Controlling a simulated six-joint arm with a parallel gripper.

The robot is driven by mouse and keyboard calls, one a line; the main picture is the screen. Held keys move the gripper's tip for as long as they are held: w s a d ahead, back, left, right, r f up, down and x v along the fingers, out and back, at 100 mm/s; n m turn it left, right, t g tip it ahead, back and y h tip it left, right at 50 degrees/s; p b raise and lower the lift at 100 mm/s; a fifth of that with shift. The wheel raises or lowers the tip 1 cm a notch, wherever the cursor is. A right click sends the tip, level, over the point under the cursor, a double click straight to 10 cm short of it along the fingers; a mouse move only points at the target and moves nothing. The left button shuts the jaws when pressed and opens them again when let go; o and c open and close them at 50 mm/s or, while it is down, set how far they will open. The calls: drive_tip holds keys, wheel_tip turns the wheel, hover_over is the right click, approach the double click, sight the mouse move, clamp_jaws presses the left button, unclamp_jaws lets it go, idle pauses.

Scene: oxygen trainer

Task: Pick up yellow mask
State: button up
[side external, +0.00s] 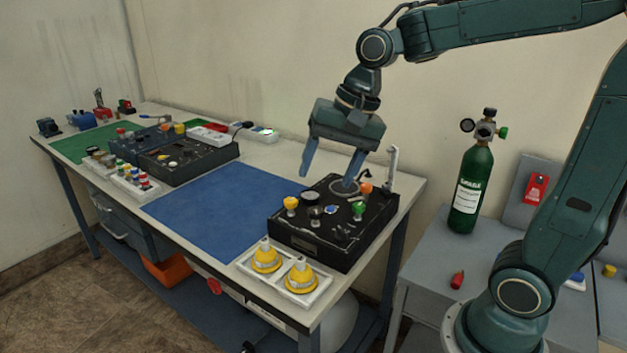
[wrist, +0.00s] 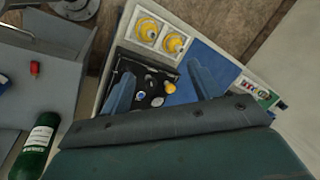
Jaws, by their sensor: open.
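Two yellow masks sit in a white two-bay tray (side external: 245,262) at the front right corner of the table. One yellow mask (side external: 266,259) is in the left bay, the other yellow mask (side external: 300,278) in the right bay. In the wrist view the masks (wrist: 147,29) and (wrist: 174,43) show near the top, beyond the fingers. My gripper (side external: 328,180) is open and empty, above the blue mat and the black panel, behind and above the masks. Its fingers also show in the wrist view (wrist: 160,90), apart from the masks.
A black control panel (side external: 325,238) with coloured knobs stands between my gripper and the mask tray. A blue mat (side external: 215,210) lies clear to its left. A second panel (side external: 190,155) is farther left. A green oxygen cylinder (side external: 470,185) stands on a side table at right.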

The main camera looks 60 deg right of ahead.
drive_tip(key=w+f+m+g+y, duration=0.1)
drive_tip(key=w+f+m, duration=0.35)
drive_tip(key=w, duration=0.35)
drive_tip(key=m+g+y, duration=0.1)
drive_tip(key=m+y, duration=0.1)
drive_tip(key=m, duration=0.4)
approach(265, 239)
drive_tip(key=shift+x, duration=3.5)
drive_tip(key=shift+x, duration=2.55)
drive_tip(key=c, duration=1)
